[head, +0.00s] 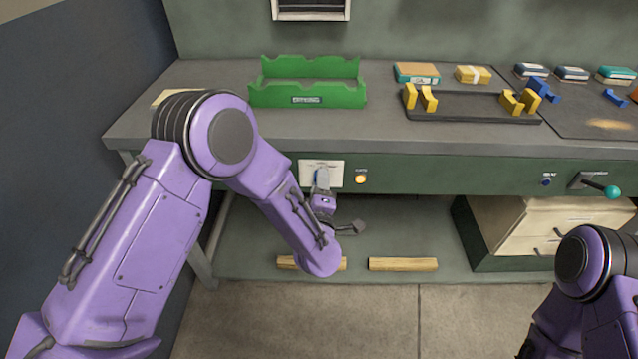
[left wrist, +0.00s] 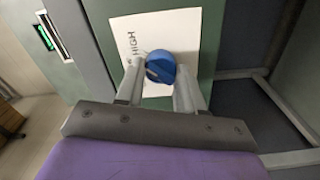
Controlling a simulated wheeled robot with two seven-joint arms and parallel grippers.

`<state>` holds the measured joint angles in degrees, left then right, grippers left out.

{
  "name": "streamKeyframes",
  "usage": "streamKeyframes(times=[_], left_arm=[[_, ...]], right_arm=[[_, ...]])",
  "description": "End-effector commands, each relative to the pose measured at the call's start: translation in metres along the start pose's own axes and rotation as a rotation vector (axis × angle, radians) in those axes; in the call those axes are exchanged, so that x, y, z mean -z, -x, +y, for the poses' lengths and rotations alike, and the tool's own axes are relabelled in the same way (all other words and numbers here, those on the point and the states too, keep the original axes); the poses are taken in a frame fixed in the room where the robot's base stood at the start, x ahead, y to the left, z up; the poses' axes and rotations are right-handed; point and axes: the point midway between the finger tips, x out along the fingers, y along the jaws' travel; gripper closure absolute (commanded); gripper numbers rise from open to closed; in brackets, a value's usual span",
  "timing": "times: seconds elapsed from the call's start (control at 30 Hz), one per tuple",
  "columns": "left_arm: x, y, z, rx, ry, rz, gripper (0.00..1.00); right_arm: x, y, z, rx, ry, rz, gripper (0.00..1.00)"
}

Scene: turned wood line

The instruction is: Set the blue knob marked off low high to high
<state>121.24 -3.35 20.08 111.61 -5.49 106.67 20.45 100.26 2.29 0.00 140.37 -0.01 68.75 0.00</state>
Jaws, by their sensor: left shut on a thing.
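The blue knob (left wrist: 160,66) sits on a white plate (left wrist: 178,35) in the left wrist view, between the fingertips of my left gripper (left wrist: 158,76). The word HIGH is printed on the plate left of the knob; the other markings are hidden or unreadable. I cannot tell for sure which mark the knob points at. In the head view the plate (head: 337,172) is on the green front of the bench, and my left gripper (head: 321,178) is at it, shut on the knob, which it hides there. My right gripper is out of view; only part of that arm shows.
A lit amber lamp (head: 361,179) is just right of the plate. A blue button (head: 546,182) and a teal-tipped lever (head: 611,192) are farther right. A green tray (head: 308,95) and a black rack (head: 470,108) stand on the bench. Wooden bars (head: 403,264) lie below.

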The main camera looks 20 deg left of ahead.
Motion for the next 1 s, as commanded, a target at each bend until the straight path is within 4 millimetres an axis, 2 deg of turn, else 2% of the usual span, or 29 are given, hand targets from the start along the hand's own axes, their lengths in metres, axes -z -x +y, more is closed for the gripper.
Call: streamKeyframes(times=[0.67,0.7,0.73,0.77,1.0], left_arm=[[-0.0004,0.0004,-0.0006,0.002,-0.057,-0.002,0.93],[-0.0004,0.0004,-0.0006,0.002,-0.056,-0.002,0.5],[-0.0004,0.0004,-0.0006,0.001,-0.056,-0.001,0.4],[-0.0004,0.0004,-0.0006,0.001,-0.056,-0.001,0.37],[-0.0003,0.0004,-0.0002,0.001,-0.055,-0.001,0.37]], right_arm=[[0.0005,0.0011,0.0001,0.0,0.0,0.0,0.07],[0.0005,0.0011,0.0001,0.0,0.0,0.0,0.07],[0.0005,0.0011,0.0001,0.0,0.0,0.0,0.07],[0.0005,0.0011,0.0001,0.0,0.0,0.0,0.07],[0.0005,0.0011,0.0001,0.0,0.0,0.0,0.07]])
